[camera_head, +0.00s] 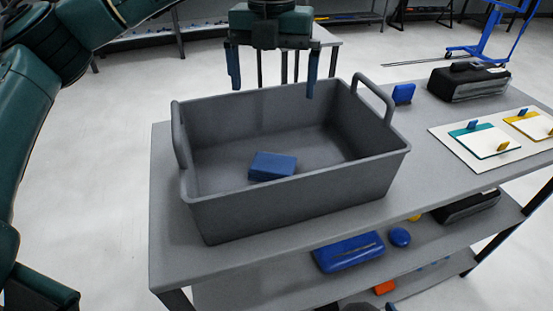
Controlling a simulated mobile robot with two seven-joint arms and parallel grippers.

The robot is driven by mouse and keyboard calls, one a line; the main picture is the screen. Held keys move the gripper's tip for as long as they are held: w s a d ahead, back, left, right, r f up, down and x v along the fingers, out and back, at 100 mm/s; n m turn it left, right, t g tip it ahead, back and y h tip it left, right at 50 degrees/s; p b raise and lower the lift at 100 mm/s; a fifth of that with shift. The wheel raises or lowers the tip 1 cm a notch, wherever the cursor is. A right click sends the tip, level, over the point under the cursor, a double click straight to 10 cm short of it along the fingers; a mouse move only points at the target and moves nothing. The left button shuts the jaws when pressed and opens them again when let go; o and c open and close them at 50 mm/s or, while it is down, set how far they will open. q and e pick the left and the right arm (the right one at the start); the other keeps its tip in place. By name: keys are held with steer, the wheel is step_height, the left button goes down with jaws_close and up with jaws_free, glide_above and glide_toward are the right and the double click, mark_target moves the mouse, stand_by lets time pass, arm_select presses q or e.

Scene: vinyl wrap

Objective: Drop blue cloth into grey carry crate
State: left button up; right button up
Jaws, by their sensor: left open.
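The grey carry crate (290,209) stands on the top of a grey cart, with a raised handle at its left and right ends. The blue cloth (272,166), a folded block shape, lies inside the crate on its floor, near the front wall and left of the middle. My left gripper (271,88) is open, with its two blue fingers pointing down above the crate's back rim. Nothing is between its fingers, and it is apart from the cloth.
The grey cart top (177,262) also bears a small blue item (403,94), a black case (468,82) and a white board (465,152) with teal and yellow pads at the right. A lower shelf holds a blue case (348,252). A blue wheeled frame (490,38) stands behind.

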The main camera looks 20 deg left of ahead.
arm_select(q)
step_height(320, 180, up, 13)
steer(key=p, duration=0.2)
steer(key=shift+f, duration=0.1)
stand_by(0.4)
